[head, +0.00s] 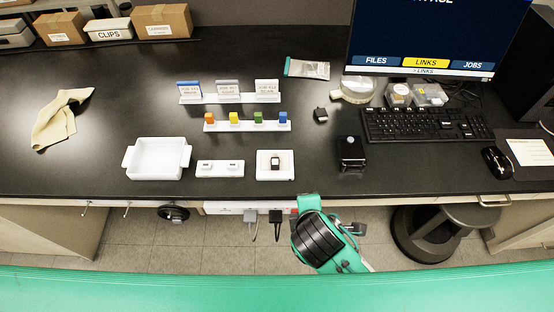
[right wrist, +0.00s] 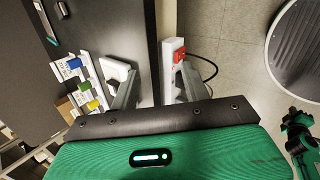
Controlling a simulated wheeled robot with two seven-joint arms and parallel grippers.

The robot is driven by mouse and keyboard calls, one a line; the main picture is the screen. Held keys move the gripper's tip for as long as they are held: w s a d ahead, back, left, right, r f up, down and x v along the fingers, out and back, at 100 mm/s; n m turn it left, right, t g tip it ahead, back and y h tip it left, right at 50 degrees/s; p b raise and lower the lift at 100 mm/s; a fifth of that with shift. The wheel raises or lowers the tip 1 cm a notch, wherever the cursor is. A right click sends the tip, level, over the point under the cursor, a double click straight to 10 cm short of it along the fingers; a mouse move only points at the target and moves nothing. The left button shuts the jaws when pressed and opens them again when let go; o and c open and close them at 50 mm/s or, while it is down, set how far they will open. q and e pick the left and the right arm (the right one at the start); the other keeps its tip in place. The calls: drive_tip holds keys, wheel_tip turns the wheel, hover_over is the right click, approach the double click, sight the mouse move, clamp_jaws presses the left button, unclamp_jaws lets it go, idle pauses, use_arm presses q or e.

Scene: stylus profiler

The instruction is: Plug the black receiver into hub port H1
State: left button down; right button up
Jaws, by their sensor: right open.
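My right gripper (right wrist: 159,76) is open in the right wrist view, with nothing seen between its fingers. In the head view my right arm is just off the desk's front edge, and its fingertips are hidden. A white square stand (head: 262,173) holds a small dark and pale piece (head: 275,160). Behind it lies a small black block (head: 320,115). I cannot tell which of these is the black receiver. A low white block (head: 220,172) with two small dark-marked pieces stands left of the stand. No H1 label is readable. My left gripper is out of view.
A white tray (head: 158,160) is at left. A rack (head: 246,126) holds coloured blocks. A black device (head: 351,152), keyboard (head: 425,125) and mouse (head: 497,161) are to the right. A white strip (head: 222,208) with a red end and plugs hangs below the desk edge. A stool (head: 440,225) stands below.

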drive_tip(key=w+a+r+n+t, duration=0.2)
drive_tip(key=a+r+n+t, duration=0.2)
drive_tip(key=a+n, duration=0.55)
drive_tip(key=n+t+p, duration=0.2)
drive_tip(key=n, duration=0.5)
approach(275, 163)
drive_tip(key=x, duration=0.3)
drive_tip(key=shift+w+a, duration=0.25)
drive_tip(key=shift+w, duration=0.15)
drive_tip(key=shift+w+d, duration=0.15)
drive_tip(key=shift+w, duration=0.4)
drive_tip(key=p+x, duration=0.1)
drive_tip(key=x, duration=0.2)
drive_tip(key=shift+w+d+f+p, duration=0.15)
drive_tip(key=shift+d+f+p, duration=0.05)
drive_tip(key=shift+f+p, duration=0.1)
drive_tip(key=shift+w+f, duration=0.25)
drive_tip(key=shift+w, duration=0.1)
clamp_jaws()
drive_tip(key=shift+r, duration=0.1)
